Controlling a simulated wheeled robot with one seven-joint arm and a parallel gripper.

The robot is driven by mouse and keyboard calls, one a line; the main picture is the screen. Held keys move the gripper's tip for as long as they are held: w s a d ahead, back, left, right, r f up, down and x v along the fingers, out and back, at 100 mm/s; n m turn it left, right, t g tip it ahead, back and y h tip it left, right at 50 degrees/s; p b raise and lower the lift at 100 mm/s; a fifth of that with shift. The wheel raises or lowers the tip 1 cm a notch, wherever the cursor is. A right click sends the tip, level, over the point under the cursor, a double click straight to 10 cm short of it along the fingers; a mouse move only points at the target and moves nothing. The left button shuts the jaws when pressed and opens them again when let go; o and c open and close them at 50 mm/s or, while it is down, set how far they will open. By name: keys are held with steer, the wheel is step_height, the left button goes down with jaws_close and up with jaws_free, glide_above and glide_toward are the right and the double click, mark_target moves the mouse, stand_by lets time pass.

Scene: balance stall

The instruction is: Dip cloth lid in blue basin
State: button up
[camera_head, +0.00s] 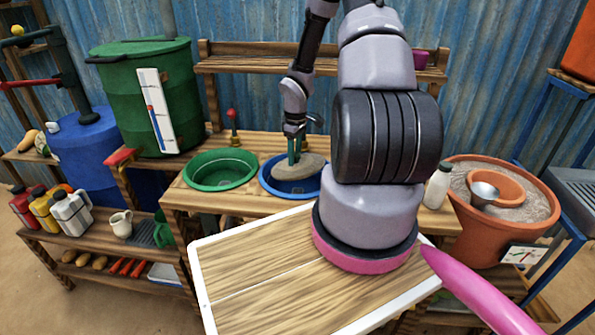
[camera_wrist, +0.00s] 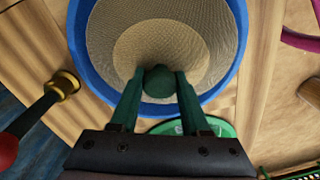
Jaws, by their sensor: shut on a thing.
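The blue basin (camera_head: 284,188) sits in the counter, right of a green basin. A round tan cloth lid (camera_head: 302,167) is at the blue basin, tilted and partly over its right side. In the wrist view the woven cloth lid (camera_wrist: 178,40) lies within the rim of the blue basin (camera_wrist: 237,50). My gripper (camera_head: 294,158) is above the lid, pointing down. In the wrist view my gripper (camera_wrist: 158,78) is shut on the lid's dark green knob (camera_wrist: 159,84). The basin's inside is mostly hidden by the lid.
The green basin (camera_head: 221,169) is close by on the left. A red-topped brass tap (camera_head: 234,128) stands behind. A white bottle (camera_head: 438,186) and a terracotta pot (camera_head: 541,222) are at the right. A wooden board (camera_head: 250,270) lies in front.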

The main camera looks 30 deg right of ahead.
steer(key=shift+r, duration=3.25)
steer(key=shift+r, duration=2)
